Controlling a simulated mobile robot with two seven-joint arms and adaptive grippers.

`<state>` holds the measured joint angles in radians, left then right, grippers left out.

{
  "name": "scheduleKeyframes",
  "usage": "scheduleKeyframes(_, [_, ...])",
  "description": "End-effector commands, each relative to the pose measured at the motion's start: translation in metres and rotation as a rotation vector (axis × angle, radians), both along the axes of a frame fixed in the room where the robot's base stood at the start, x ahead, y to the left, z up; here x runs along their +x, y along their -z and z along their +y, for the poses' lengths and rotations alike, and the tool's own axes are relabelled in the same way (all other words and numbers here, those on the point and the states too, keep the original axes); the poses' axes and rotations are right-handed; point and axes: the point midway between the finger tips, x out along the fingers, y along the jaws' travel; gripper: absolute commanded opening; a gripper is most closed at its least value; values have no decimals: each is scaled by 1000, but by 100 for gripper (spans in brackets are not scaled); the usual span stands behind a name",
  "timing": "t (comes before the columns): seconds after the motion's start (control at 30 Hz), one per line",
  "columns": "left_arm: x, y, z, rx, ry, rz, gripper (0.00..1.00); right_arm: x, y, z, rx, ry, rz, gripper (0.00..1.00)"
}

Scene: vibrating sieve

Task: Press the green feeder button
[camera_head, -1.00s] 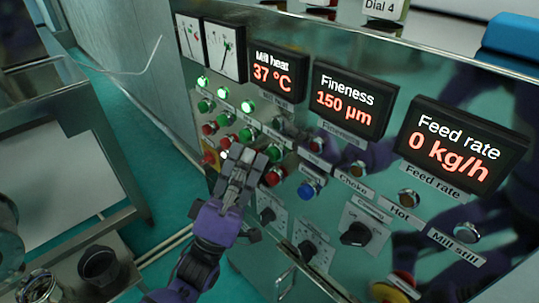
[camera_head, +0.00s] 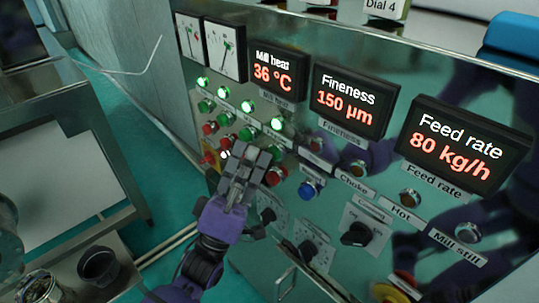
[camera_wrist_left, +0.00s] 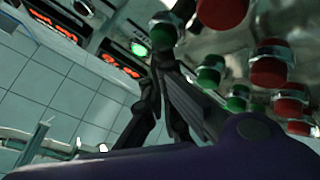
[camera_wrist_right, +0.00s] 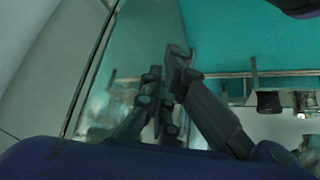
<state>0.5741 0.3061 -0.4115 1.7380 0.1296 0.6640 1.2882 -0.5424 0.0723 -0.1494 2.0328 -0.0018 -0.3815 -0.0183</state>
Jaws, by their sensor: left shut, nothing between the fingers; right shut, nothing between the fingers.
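My left gripper (camera_head: 250,158) is shut and empty, its fingertips close in front of the button rows on the steel panel (camera_head: 330,215). In the left wrist view its fingertips (camera_wrist_left: 166,62) are right at a green button (camera_wrist_left: 163,38); whether they touch it I cannot tell. Green buttons (camera_head: 227,118) with red buttons (camera_head: 210,128) below them sit under a row of lit green lamps (camera_head: 248,106). The feeder label cannot be read. The feed rate display (camera_head: 463,147) reads 80 kg/h. My right gripper (camera_wrist_right: 172,80) is shut and empty, away from the buttons.
Right of the gripper are a blue button (camera_head: 308,190), black knobs (camera_head: 355,234) and a red mushroom button (camera_head: 398,288). More displays show mill heat (camera_head: 275,73) and fineness (camera_head: 347,98). A steel bench (camera_head: 65,190) stands at left; the green floor between is clear.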

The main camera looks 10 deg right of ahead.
Motion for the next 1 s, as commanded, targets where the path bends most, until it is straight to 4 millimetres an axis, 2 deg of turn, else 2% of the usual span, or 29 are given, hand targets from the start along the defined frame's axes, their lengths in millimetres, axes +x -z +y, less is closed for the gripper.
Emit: scheduleKeyframes(1.0, [-16, 0, 21, 2, 0, 0, 0, 4, -8, 0, 0, 0, -10, 0])
